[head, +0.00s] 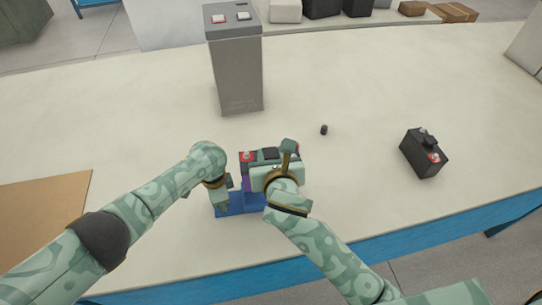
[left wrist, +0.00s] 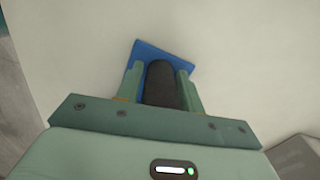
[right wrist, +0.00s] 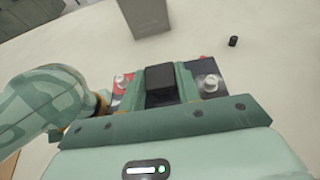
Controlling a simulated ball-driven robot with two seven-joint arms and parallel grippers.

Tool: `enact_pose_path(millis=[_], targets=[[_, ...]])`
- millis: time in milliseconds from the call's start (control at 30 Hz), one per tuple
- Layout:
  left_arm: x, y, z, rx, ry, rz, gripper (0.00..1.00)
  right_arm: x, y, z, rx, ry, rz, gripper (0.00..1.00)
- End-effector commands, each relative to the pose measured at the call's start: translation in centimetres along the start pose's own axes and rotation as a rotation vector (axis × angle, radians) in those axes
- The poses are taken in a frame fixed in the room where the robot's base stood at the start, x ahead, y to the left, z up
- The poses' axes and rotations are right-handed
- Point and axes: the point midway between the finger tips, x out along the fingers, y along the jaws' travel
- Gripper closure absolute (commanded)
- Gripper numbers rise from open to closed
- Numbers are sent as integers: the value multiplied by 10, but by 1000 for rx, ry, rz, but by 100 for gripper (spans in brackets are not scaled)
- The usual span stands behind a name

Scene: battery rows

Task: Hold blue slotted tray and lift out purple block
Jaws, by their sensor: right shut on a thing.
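The blue slotted tray (head: 236,207) lies near the table's front edge, partly hidden by my arms; a blue corner shows in the left wrist view (left wrist: 150,48). A purple strip of the block (head: 246,184) shows between my grippers. Its dark top has red pads with pale terminals and a dark raised grip (right wrist: 160,78). My right gripper (head: 279,176) is shut on that grip from above. How far the block sits in the tray is hidden. My left gripper (head: 221,200) points down at the tray's left end, its fingers either side of a dark rounded piece (left wrist: 163,85); contact is unclear.
A small black cylinder (head: 324,130) and a black battery-like block (head: 425,155) stand to the right. A brown board (head: 40,205) lies at left.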

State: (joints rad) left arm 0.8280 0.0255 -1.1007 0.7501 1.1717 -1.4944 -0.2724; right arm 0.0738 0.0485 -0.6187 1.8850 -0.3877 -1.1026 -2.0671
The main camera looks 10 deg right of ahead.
Motion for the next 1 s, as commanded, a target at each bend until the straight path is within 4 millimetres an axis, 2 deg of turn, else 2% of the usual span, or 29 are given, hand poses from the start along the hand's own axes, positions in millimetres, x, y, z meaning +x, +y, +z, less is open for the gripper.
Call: enact_pose_path(millis=[67,467,633,800,1000], targets=[[0,0,0,0,-1,0,44,0,0,3,2,-7,1,100],[-7,0,0,1,2,1,44,0,0,3,3,-7,1,100],[-30,-1,0,2,2,-2,44,0,0,3,3,-7,1,100],[-68,-1,0,3,2,-2,44,0,0,3,2,-7,1,100],[-102,-1,0,0,1,-1,44,0,0,3,2,-7,1,100]])
